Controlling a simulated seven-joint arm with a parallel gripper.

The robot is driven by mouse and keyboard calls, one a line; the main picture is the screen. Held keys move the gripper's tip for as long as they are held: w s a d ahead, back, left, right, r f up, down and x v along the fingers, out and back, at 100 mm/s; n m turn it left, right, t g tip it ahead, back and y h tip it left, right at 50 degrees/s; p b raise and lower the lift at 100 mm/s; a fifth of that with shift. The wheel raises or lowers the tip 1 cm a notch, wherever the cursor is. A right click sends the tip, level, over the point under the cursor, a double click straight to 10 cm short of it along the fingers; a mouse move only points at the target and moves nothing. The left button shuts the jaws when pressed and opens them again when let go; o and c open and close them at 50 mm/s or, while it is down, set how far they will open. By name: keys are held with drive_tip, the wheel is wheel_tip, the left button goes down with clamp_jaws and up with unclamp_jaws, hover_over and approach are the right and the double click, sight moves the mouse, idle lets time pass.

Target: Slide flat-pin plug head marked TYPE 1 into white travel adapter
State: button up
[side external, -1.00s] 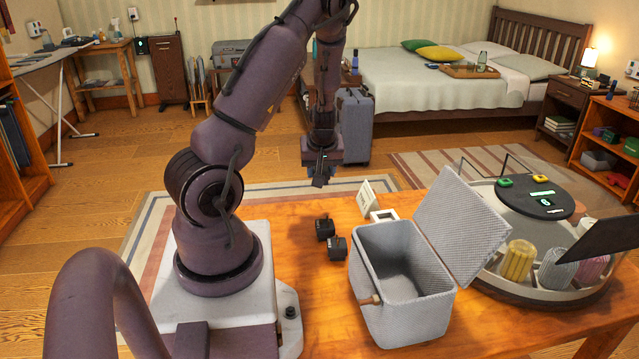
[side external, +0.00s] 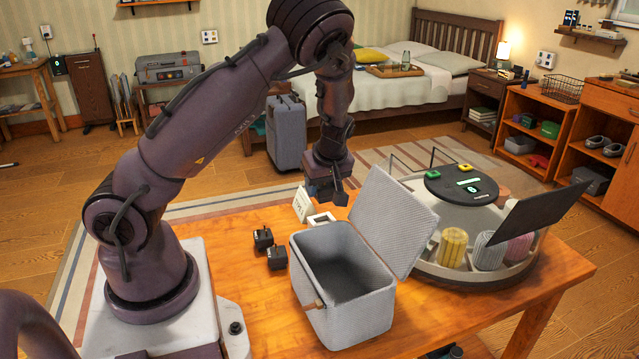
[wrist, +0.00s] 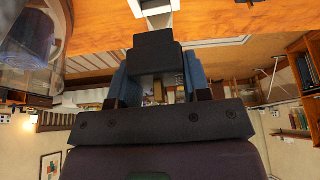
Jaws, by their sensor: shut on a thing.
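The white travel adapter (side external: 321,219) lies on the wooden table behind the grey woven basket; part of it also shows at the top edge of the wrist view (wrist: 156,6). My gripper (side external: 330,187) hangs above and slightly right of it in the side view. In the wrist view, my gripper (wrist: 157,78) is shut on a black plug head (wrist: 154,52), which is apart from the adapter. The held plug's pins and marking cannot be made out. Two other black plug heads, (side external: 263,239) and (side external: 277,258), sit on the table to the left.
A white card (side external: 303,203) stands beside the adapter. The open grey basket (side external: 345,308), its lid (side external: 393,220) raised, is close in front. A round tray (side external: 440,268) with striped jars and a dark panel stands right. Bare table lies around the loose plugs.

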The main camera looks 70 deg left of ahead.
sight(320, 217)
drive_tip(key=shift+f, duration=2.3)
drive_tip(key=shift+f, duration=1.05)
idle(1.2)
drive_tip(key=o, duration=1.5)
drive_tip(key=shift+c, duration=0.2)
drive_tip(key=shift+r, duration=0.1)
drive_tip(key=shift+r, duration=3.95)
